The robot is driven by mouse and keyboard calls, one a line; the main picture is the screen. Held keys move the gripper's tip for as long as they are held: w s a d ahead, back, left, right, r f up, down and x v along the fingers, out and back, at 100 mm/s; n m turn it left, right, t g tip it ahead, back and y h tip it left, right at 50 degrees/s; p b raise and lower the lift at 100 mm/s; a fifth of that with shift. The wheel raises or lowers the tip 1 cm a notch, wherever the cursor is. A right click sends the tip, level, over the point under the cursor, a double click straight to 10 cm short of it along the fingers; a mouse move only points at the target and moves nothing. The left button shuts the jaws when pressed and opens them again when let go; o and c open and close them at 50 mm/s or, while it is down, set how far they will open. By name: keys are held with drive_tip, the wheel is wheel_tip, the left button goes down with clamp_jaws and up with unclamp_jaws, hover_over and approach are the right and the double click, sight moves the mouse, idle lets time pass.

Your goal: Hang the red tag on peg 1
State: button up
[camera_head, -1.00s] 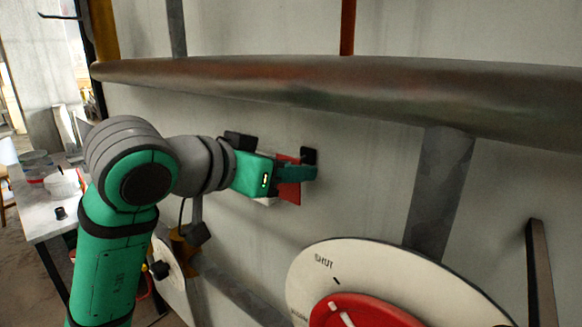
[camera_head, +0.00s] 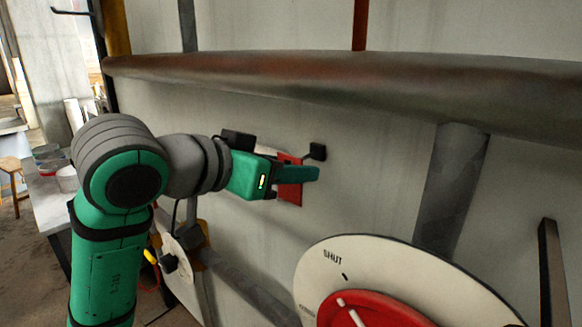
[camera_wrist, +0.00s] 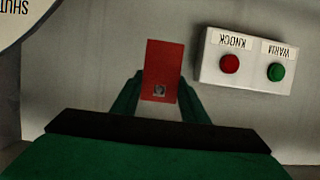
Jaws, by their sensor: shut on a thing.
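My gripper (camera_head: 296,177) is shut on the flat red tag (camera_head: 290,188), holding it in front of the pale wall. In the wrist view, the red tag (camera_wrist: 161,62) stands between the two green fingers of my gripper (camera_wrist: 160,97), with a small grey square, perhaps a hole, near its lower end. A small black block (camera_head: 318,151) projects from the wall just above and right of the tag in the head view. I cannot tell whether it is peg 1; no peg number is readable. The tag looks apart from it.
A thick pipe (camera_head: 350,80) crosses the wall above my gripper. A white dial (camera_head: 322,275) with a red centre stands lower right. A white box (camera_wrist: 245,82) with red and green buttons sits beside the tag in the wrist view. A table stands at the far left.

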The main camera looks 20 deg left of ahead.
drive_tip(key=shift+s+a, duration=0.35)
drive_tip(key=shift+s, duration=0.6)
drive_tip(key=shift+s+a, duration=0.35)
drive_tip(key=shift+s, duration=0.55)
drive_tip(key=shift+s+a, duration=0.35)
drive_tip(key=shift+s, duration=0.6)
